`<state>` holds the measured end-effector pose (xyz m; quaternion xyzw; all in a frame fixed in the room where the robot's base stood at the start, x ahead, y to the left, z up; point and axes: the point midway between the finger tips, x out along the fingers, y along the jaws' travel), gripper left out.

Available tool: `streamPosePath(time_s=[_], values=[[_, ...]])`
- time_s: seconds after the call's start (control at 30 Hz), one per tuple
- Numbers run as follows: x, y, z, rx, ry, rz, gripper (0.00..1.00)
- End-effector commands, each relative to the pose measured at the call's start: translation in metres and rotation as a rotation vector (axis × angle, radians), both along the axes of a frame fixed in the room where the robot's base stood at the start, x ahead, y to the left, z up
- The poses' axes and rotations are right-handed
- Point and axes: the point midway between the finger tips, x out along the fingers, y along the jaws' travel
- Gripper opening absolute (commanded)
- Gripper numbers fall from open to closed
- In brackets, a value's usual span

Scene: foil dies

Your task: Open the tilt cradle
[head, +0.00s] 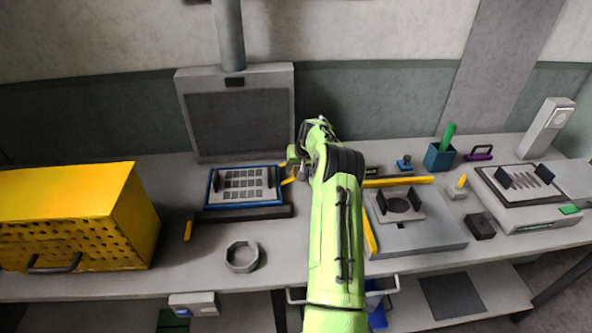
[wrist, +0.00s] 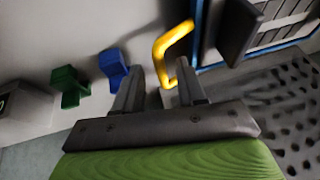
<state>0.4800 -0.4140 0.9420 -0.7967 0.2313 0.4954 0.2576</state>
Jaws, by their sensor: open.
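What looks like the tilt cradle is a blue-framed plate (head: 243,188) with a pale slotted face and dark upright blocks, on the bench left of my arm. A yellow bar handle (head: 289,179) sticks out at its right side, partly hidden by my gripper (head: 299,164). In the wrist view, the bent yellow handle (wrist: 160,47) lies just ahead of my open gripper (wrist: 158,72), its lower end showing between the fingers, nearer the right one. The blue frame (wrist: 240,56) is at the upper right. I cannot tell whether a finger touches the handle.
A yellow perforated box (head: 75,215) stands at the left. A grey octagonal ring (head: 242,257) lies in front of the cradle. A grey panel (head: 240,115) stands behind it. Right of my arm are a grey plate fixture (head: 425,236), a teal cup (head: 439,158) and a white machine (head: 530,200).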

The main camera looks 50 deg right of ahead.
Motion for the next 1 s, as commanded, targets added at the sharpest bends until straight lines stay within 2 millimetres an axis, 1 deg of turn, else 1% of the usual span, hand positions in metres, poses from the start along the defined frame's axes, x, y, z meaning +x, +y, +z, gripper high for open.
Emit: streamPosePath(time_s=[0.03,0.13,0.37,0.6,0.63,1.0], values=[[0.0024,-0.0005,-0.0059,0.001,0.001,0.000,0.40],[0.0046,-0.0015,-0.0110,-0.001,0.001,0.000,0.40],[0.0048,-0.0015,-0.0113,-0.001,0.001,0.000,0.40],[0.0048,-0.0014,-0.0111,0.000,0.000,0.000,0.03],[0.0047,-0.0015,-0.0112,0.000,0.000,0.000,0.00],[0.0047,-0.0015,-0.0108,-0.001,-0.001,0.001,0.00]])
